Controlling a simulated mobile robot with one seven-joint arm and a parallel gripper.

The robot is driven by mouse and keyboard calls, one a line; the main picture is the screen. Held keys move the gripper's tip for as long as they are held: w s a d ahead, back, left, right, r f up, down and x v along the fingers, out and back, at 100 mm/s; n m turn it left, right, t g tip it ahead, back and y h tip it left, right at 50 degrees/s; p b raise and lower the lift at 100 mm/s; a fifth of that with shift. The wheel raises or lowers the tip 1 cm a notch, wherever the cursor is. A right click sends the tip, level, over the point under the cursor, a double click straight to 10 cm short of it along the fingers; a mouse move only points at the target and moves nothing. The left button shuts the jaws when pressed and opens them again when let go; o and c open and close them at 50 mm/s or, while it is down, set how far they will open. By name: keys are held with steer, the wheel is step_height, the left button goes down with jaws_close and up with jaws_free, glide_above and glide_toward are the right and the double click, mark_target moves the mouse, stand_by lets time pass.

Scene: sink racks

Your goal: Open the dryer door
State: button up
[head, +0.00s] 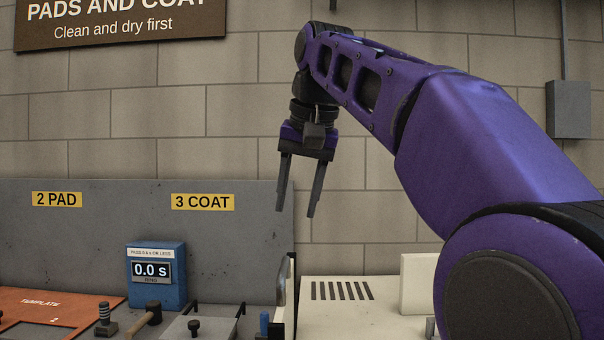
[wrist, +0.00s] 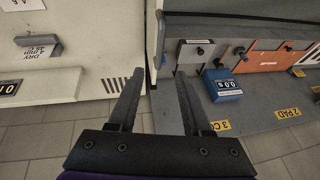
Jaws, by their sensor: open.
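The dryer (head: 385,318) is a cream box with a slotted vent in its top, at the lower middle of the head view. It also shows at the left of the wrist view (wrist: 85,55). Its door (head: 288,316) is seen nearly edge-on at the dryer's left side, with an upright silver handle (head: 281,284). I cannot tell whether the door is fully shut. My gripper (head: 297,212) points down, open and empty, above the door and handle and apart from them. In the wrist view its fingers (wrist: 157,82) spread over the gap between dryer and bench.
A grey bench panel (head: 130,225) stands left of the dryer. Before it are a blue timer (head: 156,276) reading 0.0 s, an orange template (head: 50,306), a mallet (head: 142,321) and a small grey plate (head: 205,326). A brick wall (head: 210,130) stands behind.

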steer(key=shift+v, duration=2.35)
